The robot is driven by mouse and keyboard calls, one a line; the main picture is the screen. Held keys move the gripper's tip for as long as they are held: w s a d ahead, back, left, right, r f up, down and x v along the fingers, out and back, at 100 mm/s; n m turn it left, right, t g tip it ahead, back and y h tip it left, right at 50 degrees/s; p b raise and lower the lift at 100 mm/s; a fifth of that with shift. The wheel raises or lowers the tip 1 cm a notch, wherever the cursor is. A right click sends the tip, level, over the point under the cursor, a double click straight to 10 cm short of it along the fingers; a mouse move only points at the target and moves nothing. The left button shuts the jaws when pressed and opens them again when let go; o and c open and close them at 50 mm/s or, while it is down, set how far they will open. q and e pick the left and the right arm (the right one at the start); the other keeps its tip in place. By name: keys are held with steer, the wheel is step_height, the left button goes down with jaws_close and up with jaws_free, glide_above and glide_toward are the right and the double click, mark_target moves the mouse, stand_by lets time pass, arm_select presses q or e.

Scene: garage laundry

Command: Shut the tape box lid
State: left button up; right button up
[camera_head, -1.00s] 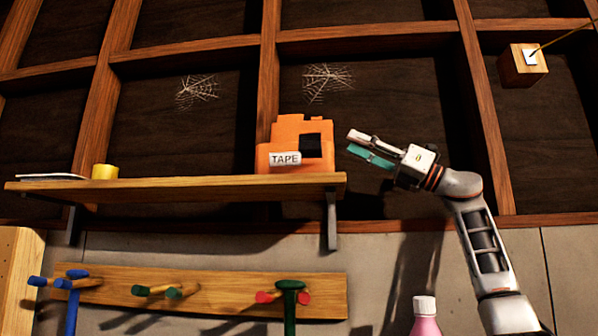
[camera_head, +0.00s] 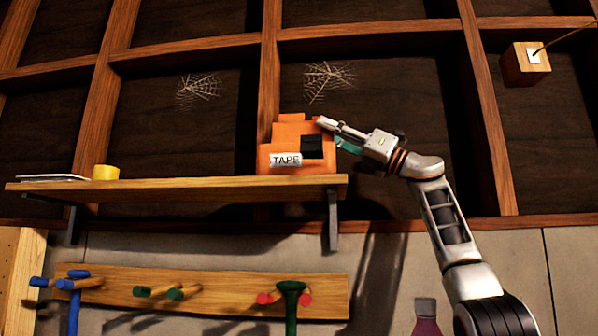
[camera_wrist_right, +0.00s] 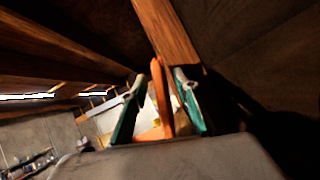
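The orange tape box (camera_head: 281,157) with a white "TAPE" label stands at the right end of the wooden shelf. Its stepped orange top rises behind a dark square on the front; I cannot tell the lid's angle. My right gripper (camera_head: 334,134) is open at the box's upper right edge. In the right wrist view, an upright orange panel (camera_wrist_right: 158,95) of the box shows between the spread green-padded fingers (camera_wrist_right: 158,102). I cannot tell whether either finger touches it. My left gripper is not in view.
The wooden shelf (camera_head: 200,188) also holds a yellow tape roll (camera_head: 105,172) and a flat white item (camera_head: 52,178) on the left. A peg rail (camera_head: 215,310) with coloured tools hangs below.

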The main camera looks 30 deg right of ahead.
jaws_close()
